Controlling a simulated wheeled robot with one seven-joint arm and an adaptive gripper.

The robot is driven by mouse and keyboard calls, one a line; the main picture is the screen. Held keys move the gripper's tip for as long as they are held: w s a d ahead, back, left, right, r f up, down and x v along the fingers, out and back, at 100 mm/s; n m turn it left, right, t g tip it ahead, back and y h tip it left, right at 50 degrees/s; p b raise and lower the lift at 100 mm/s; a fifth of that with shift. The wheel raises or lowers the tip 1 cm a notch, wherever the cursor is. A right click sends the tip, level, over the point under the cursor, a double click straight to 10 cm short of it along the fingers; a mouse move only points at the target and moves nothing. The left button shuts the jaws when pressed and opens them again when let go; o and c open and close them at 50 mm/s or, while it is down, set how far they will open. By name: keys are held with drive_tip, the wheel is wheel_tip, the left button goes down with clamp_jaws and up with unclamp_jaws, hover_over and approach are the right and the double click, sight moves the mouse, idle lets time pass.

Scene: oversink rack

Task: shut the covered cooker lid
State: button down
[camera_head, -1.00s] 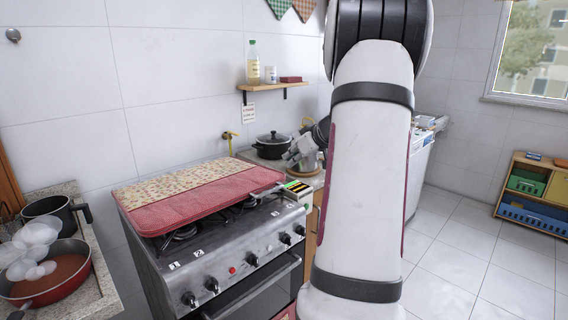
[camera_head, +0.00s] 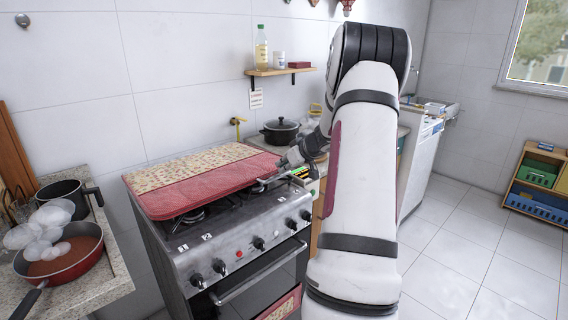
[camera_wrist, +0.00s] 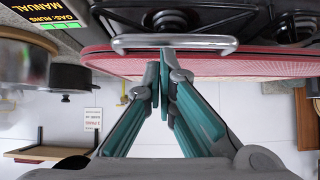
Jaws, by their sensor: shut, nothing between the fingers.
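The cooker lid (camera_head: 215,191) lies at a low angle over the cooker (camera_head: 245,245), under a red quilted cover with a floral strip. Its front edge stands above the hob, with burners (camera_head: 190,216) showing beneath. In the wrist view, the lid's red edge (camera_wrist: 255,66) and a metal bar handle (camera_wrist: 205,41) cross the top. My gripper (camera_wrist: 165,58) is shut and empty, its tips at or very close to the handle; contact is unclear. In the head view my gripper (camera_head: 284,166) is by the lid's right front corner, partly hidden by my arm.
A black pot (camera_head: 281,132) stands on the counter behind, right of the cooker. A pan (camera_head: 65,262) and a dark pot (camera_head: 62,193) sit on the left counter. A small shelf (camera_head: 280,71) is on the wall. Floor at right is clear.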

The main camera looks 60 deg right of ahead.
drive_tip(key=shift+t, duration=0.6)
wheel_tip(320, 180, down, 5)
drive_tip(key=b, duration=1)
drive_tip(key=shift+s+f, duration=0.15)
drive_tip(key=shift+f, duration=0.05)
drive_tip(key=shift+s+a+f+h+b, duration=0.1)
drive_tip(key=shift+s+f+h+b, duration=0.15)
drive_tip(key=shift+b, duration=0.75)
drive_tip(key=shift+f, duration=0.1)
